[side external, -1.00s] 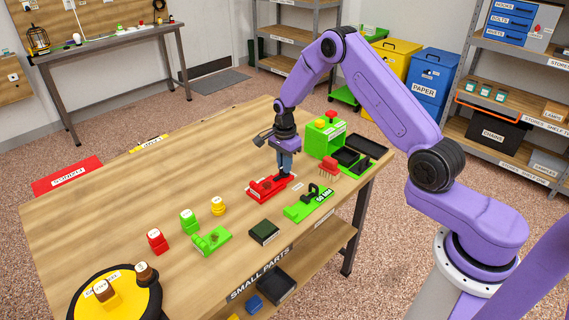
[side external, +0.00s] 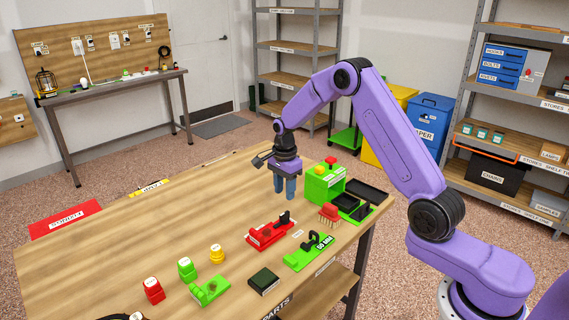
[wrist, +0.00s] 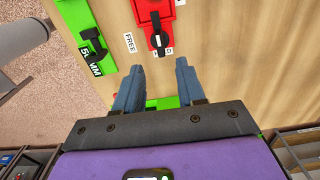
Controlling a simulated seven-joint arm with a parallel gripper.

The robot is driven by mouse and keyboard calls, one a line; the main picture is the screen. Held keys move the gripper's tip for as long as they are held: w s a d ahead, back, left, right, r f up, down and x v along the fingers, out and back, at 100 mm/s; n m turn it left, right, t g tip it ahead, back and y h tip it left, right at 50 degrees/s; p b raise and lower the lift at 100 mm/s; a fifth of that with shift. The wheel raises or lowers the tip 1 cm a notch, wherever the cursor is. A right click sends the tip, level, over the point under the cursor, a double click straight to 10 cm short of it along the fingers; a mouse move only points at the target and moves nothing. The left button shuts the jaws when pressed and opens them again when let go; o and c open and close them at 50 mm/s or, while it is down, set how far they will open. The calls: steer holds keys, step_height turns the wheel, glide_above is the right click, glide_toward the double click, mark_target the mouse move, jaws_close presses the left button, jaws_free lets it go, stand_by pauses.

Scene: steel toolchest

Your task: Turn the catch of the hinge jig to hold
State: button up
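The red jig (side external: 268,235), which I take to be the hinge jig, lies on the wooden table. Its black catch (side external: 284,218) stands at its right end. In the wrist view the red jig (wrist: 150,10) is at the top, and the black catch (wrist: 157,36) lies lengthwise along it, its end over a partly covered white label (wrist: 166,52) whose word I cannot fully read. A FREE label (wrist: 130,42) sits to the left, apart from the catch. My gripper (side external: 285,190) is above the table, clear of the jig, with its fingers apart and empty (wrist: 160,64).
A green 50 MM jig (side external: 309,252) lies just right of the red one. A red brush-like piece (side external: 329,215), a green box with a red button (side external: 325,184) and black trays (side external: 367,191) stand towards the right edge. Small coloured pieces are at the front left.

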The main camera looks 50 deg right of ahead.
step_height(320, 180, up, 9)
steer(key=shift+r, duration=0.15)
stand_by(0.4)
steer(key=s+a+r+n, duration=0.4)
steer(key=s+a+n, duration=1)
steer(key=s, duration=0.1)
steer(key=s+d+n, duration=0.3)
steer(key=s+n, duration=1.3)
steer(key=s, duration=0.8)
steer(key=shift+s+f+n, duration=0.35)
steer(key=shift+f+n, duration=0.05)
